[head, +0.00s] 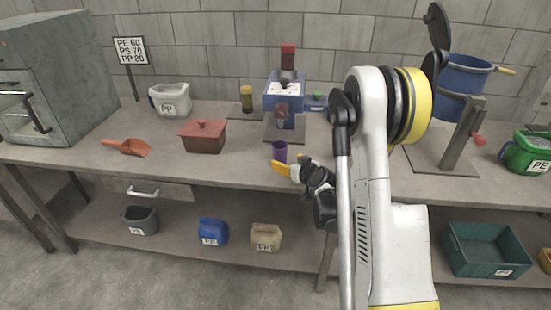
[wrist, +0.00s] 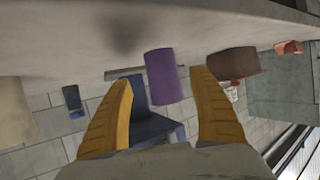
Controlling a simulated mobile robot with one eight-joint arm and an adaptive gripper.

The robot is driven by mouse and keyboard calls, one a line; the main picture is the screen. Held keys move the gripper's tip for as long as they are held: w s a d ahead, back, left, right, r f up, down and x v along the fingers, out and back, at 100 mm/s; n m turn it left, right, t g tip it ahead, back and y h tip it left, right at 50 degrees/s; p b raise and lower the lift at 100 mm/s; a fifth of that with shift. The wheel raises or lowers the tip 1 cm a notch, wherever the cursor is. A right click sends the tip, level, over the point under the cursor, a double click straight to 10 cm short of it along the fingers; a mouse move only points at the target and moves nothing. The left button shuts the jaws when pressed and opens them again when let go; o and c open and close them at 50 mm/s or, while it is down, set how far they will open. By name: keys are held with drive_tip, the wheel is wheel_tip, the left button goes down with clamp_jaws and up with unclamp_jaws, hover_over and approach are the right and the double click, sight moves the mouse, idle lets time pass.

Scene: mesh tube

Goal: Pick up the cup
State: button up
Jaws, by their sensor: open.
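A small purple cup (head: 279,152) stands upright on the workbench, near its front edge, in front of the blue machine. My gripper (head: 287,166) is in front of the cup, with its yellow fingers spread. In the wrist view the scene appears upside down, and the purple cup (wrist: 163,77) shows between the tips of my open gripper (wrist: 162,82). Clear gaps show on both sides of the cup there. I cannot tell how far the fingertips are from it in depth. Nothing is held.
The blue machine (head: 284,88) stands behind the cup. A lidded red-brown box (head: 202,137) and an orange scoop (head: 127,147) lie to the left. A blue bucket (head: 464,75) and a green container (head: 529,152) are right.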

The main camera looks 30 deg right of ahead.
sight(283, 161)
drive_tip(key=shift+x, duration=1.15)
drive_tip(key=w+f+b, duration=0.1)
drive_tip(key=w, duration=0.1)
drive_tip(key=w+f+b, duration=0.1)
drive_tip(key=b, duration=0.1)
drive_tip(key=shift+w+f, duration=0.35)
drive_tip(key=shift+w, duration=0.3)
drive_tip(key=shift+r, duration=0.1)
drive_tip(key=c, duration=1.4)
